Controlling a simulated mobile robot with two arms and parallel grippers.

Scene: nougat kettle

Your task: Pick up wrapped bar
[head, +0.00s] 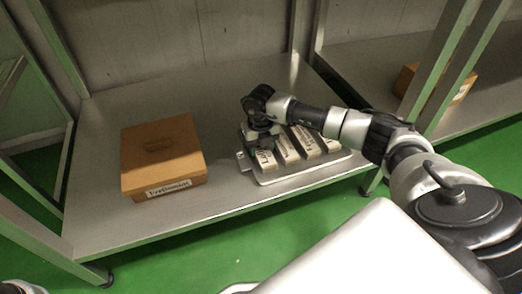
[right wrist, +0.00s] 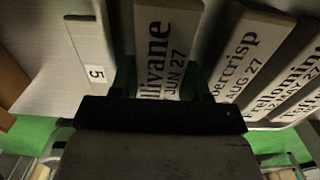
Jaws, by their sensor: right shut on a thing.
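Several pale wrapped bars with dark printed labels lie side by side on a metal tray (head: 270,179) in the head view. My right gripper (head: 262,138) reaches down over the leftmost wrapped bar (head: 265,160). In the right wrist view this bar (right wrist: 168,40), with "JUN 27" on it, sits between the dark fingers of my right gripper (right wrist: 163,82), which is shut on it. A neighbouring bar (right wrist: 245,50) with "AUG 27" lies to its right. Whether the held bar is clear of the tray cannot be told. My left gripper is not in view.
A brown box (head: 162,155) with a white label stands left of the tray on the metal shelf (head: 105,222). Bare shelf lies between them. Shelf posts rise at the sides. Another brown box (head: 460,88) is on the right shelf. The floor is green.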

